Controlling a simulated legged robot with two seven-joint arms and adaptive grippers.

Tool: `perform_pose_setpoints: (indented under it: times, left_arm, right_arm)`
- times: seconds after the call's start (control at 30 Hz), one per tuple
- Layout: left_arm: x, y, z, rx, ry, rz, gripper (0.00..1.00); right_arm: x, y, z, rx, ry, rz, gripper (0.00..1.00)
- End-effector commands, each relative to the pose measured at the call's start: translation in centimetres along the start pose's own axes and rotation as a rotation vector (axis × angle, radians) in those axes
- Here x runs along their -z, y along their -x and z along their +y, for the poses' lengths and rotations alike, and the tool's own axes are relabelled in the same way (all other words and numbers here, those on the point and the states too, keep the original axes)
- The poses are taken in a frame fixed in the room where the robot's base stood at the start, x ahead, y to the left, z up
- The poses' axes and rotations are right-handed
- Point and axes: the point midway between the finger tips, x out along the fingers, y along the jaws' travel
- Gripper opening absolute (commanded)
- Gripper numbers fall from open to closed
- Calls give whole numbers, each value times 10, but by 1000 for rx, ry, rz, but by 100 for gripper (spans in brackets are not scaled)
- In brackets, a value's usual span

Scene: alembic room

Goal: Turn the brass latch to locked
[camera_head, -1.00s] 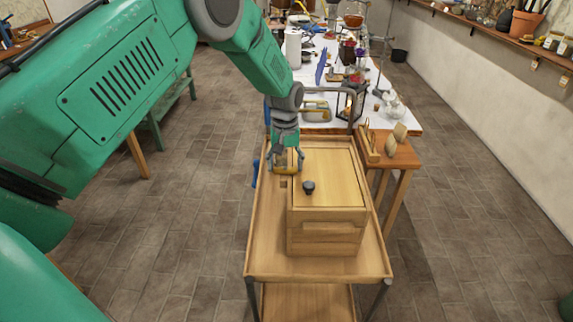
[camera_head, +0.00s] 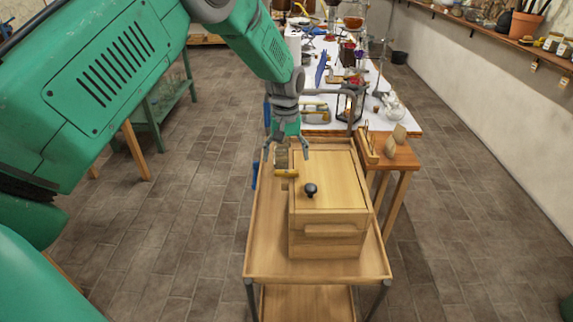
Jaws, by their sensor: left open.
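The brass latch (camera_head: 287,173) shows as a small yellow bar at the left edge of the wooden box (camera_head: 328,228). It lies roughly crosswise in the picture. The box has a flat lid with a black knob (camera_head: 310,190) and stands on a wooden cart (camera_head: 272,262). My left gripper (camera_head: 286,158) is open and empty, with its fingers pointing down just behind and above the latch, apart from it as far as I can see. My right gripper is not in view.
A white-topped table (camera_head: 385,118) crowded with glassware and tools stands behind the cart. A small wooden side table (camera_head: 402,157) with wooden pieces stands at the right. A blue object (camera_head: 255,175) is at the cart's left edge.

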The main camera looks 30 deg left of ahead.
Motion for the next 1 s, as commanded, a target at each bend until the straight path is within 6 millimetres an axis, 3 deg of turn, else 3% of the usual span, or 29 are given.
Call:
perform_pose_setpoints:
  times: [0.2, 0.4, 1.0]
  left_arm:
    - [0, 49, 2, -1, -1, 4, 81]
    - [0, 74, 2, 0, -2, 1, 81]
    - [0, 80, 2, 1, -1, 0, 81]
  right_arm:
    - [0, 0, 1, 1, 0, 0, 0]
    - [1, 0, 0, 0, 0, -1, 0]
    - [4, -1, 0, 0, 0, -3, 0]
